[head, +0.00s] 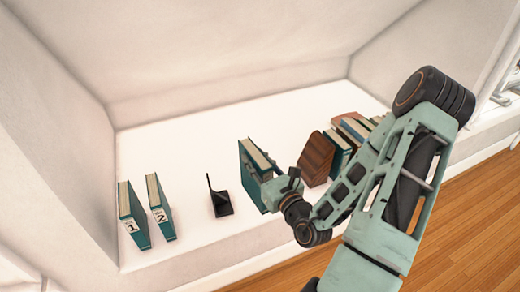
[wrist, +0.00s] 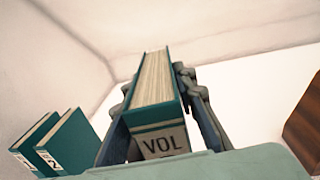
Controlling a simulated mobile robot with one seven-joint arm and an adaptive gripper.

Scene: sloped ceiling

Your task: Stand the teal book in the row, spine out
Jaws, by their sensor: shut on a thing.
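My gripper (head: 280,184) is shut on a teal book (head: 252,172), one finger on each cover. The book is upright, its pages facing up. In the wrist view the held book (wrist: 156,98) has its spine towards my gripper, with a pale label reading "VOL"; any number below is hidden. I cannot tell whether its bottom touches the white ledge (head: 190,152). To the left, two teal books, marked 1 (head: 133,222) and 2 (head: 161,212), stand upright with spines facing out and a small gap between them.
A black bookend (head: 220,203) stands between book 2 and the held book. To the right are a brown wooden block (head: 316,158) and several books (head: 352,128), partly hidden by my arm. The ledge between book 2 and the black bookend is clear. Sloped white walls rise behind.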

